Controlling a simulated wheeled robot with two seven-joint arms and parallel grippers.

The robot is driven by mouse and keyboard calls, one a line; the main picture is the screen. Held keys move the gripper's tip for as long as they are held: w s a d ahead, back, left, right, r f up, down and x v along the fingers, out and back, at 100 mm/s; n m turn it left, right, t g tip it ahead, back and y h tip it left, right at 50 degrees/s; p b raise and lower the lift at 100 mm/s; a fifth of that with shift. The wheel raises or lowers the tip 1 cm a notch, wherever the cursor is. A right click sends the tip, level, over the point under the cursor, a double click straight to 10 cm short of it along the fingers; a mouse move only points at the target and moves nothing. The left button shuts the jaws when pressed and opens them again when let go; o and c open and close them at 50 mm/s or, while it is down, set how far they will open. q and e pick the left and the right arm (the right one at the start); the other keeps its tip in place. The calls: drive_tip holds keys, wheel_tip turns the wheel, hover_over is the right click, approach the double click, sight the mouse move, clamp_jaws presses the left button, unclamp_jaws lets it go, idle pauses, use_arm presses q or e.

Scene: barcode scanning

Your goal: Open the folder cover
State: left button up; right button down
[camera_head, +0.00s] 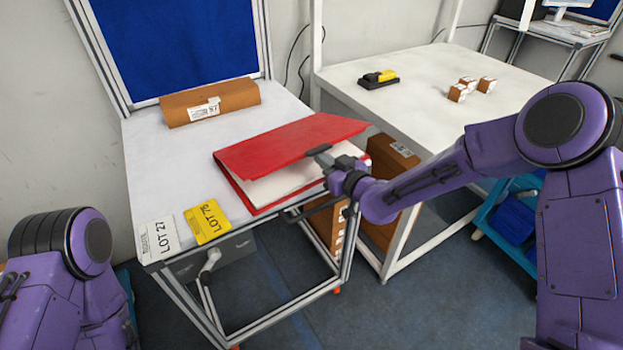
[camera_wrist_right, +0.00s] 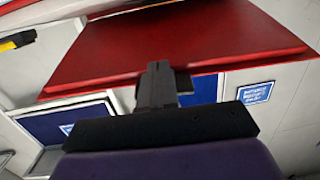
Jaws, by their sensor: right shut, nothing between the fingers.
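The red folder (camera_head: 285,148) lies on the white table on the left. Its cover is partly raised on the near right side, and white pages (camera_head: 285,182) show beneath it. My right gripper (camera_head: 322,156) is shut and empty at the raised edge of the cover, with its fingertips by the gap between cover and pages. In the right wrist view the red cover (camera_wrist_right: 180,40) spans the upper part, with my shut fingers (camera_wrist_right: 157,85) against or just under its edge; contact is unclear. My left arm shows at the lower left, but its gripper is out of view.
A brown carton (camera_head: 210,103) sits at the back of the white table (camera_head: 160,165). A LOT 27 card (camera_head: 158,239) and a yellow LOT 78 card (camera_head: 207,221) lie at the front left. A second table (camera_head: 430,90) holds a yellow-black scanner (camera_head: 378,79) and small boxes (camera_head: 467,86).

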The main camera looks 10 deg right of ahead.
sight(320, 149)
drive_tip(key=shift+w+a+r+p, duration=0.1)
drive_tip(key=shift+w+r+p, duration=0.15)
drive_tip(key=shift+r+p, duration=0.45)
drive_tip(key=shift+w+a+r+p, duration=0.2)
drive_tip(key=shift+r+p, duration=0.1)
drive_tip(key=shift+r, duration=0.75)
drive_tip(key=shift+w+a+r+p, duration=0.1)
drive_tip(key=shift+w+r+p, duration=0.15)
drive_tip(key=shift+r+p, duration=0.45)
drive_tip(key=shift+r+b, duration=0.1)
drive_tip(key=shift+b, duration=0.2)
drive_tip(key=shift+w+a+r+p, duration=0.2)
drive_tip(key=shift+w+r+p, duration=0.3)
drive_tip(key=shift+r, duration=0.3)
drive_tip(key=shift+w+a+r+p, duration=0.15)
drive_tip(key=shift+w+r+p, duration=0.3)
drive_tip(key=shift+r, duration=0.4)
drive_tip(key=shift+w+a+r+p, duration=0.2)
drive_tip(key=shift+w+r+p, duration=0.3)
drive_tip(key=shift+r, duration=0.3)
drive_tip(key=shift+w+a+r, duration=0.15)
drive_tip(key=shift+r, duration=0.25)
drive_tip(key=w+a+r+p, duration=0.2)
drive_tip(key=w+r, duration=0.2)
drive_tip(key=shift+w+r+p, duration=0.25)
drive_tip(key=shift+r+p, duration=0.1)
